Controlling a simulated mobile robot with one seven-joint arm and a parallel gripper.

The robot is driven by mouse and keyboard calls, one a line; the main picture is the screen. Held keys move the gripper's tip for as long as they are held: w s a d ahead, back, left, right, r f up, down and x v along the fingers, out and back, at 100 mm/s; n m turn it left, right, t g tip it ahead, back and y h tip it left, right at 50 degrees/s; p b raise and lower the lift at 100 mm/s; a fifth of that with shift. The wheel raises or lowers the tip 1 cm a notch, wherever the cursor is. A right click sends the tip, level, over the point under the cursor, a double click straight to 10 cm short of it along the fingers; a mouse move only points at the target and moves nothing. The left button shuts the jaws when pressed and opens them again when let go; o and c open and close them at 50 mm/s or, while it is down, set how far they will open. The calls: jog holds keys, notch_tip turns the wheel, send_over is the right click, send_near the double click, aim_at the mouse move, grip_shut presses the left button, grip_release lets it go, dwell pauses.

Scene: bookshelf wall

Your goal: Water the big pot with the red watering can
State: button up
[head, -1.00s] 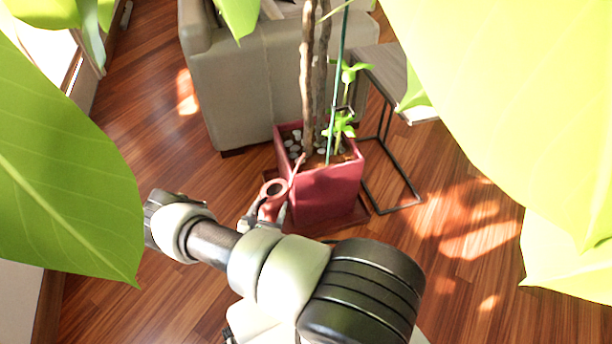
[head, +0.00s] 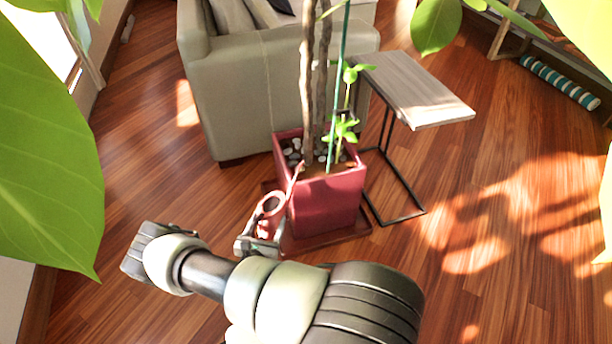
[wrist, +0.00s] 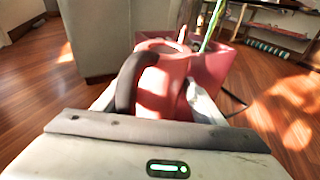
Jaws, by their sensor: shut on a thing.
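The big pot (head: 325,203) is a square dark red planter on a red saucer (head: 325,236), holding soil, pebbles, woody trunks and a small green plant. The red watering can (head: 271,206) is at the pot's left front side, with its thin spout reaching up over the pot's rim. My gripper (head: 262,243) is shut on the can and partly hidden by my arm. In the wrist view the can (wrist: 165,85) is between the fingers, its dark handle (wrist: 130,80) at the left, and the pot (wrist: 212,65) is behind it. No water is visible.
A grey-beige sofa (head: 245,95) stands behind the pot. A side table (head: 420,88) with a thin black frame is at its right. Large leaves (head: 45,150) hang close to the head camera. Open wooden floor (head: 500,250) lies to the right.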

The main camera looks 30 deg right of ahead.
aim_at(252, 233)
jog(key=shift+s+a+r+p, duration=0.45)
jog(key=shift+s+a+r, duration=0.2)
jog(key=shift+a, duration=0.45)
jog(key=shift+s+a+r+p, duration=0.45)
jog(key=shift+s+a+r, duration=0.15)
jog(key=shift+a, duration=0.5)
jog(key=shift+s+a+r+p, duration=0.5)
jog(key=shift+a+r, duration=0.2)
jog(key=shift+a, duration=0.4)
jog(key=shift+r, duration=0.1)
